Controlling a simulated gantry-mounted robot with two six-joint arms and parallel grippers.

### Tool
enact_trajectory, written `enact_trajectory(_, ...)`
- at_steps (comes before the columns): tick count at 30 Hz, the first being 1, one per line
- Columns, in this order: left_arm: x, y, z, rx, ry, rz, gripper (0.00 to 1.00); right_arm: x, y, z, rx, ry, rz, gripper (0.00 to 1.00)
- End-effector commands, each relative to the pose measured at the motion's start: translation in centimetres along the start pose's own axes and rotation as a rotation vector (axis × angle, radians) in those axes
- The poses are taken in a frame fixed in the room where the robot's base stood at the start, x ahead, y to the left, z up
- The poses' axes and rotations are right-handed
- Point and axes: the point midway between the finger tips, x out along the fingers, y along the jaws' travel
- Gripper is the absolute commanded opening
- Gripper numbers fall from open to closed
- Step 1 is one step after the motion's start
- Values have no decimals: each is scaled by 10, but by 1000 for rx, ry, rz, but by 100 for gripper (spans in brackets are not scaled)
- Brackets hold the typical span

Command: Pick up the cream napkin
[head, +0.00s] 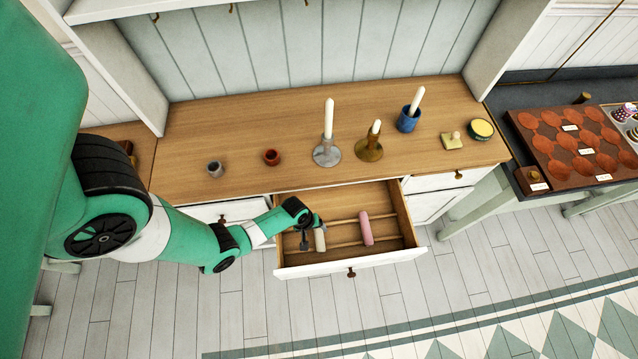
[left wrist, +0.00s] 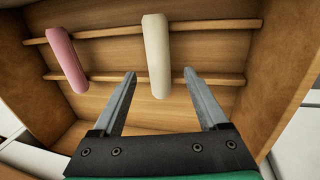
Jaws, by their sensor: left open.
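The cream napkin (head: 320,239) is a rolled cylinder lying in the open drawer (head: 350,263) in the head view. In the left wrist view the cream napkin (left wrist: 156,55) lies across two wooden rails, ahead of and between my fingertips. My left gripper (head: 312,232) reaches into the drawer at the cream napkin. In the left wrist view its two fingers (left wrist: 159,74) are apart, with the napkin's near end between the tips; I cannot tell whether they touch it. My right gripper is not in view.
A pink napkin (head: 366,228) lies beside the cream one in the same drawer. On the wooden top stand a silver candlestick (head: 327,153), a brass candlestick (head: 369,148), a blue holder (head: 408,121) and small cups (head: 271,157). The drawer walls (left wrist: 282,75) border the space.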

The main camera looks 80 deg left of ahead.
Motion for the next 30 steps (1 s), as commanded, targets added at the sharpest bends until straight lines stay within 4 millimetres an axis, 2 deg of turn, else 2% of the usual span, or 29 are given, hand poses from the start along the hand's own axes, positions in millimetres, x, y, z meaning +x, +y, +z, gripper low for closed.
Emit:
enact_trajectory(2,4,0,0,1,0,0,76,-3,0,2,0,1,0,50)
enact_trajectory(11,49,1,4,1,-1,-2,76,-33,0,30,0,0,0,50)
enact_trajectory(19,50,2,4,1,0,0,76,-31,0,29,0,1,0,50)
enact_trajectory(30,50,2,3,1,0,0,10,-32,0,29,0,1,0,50)
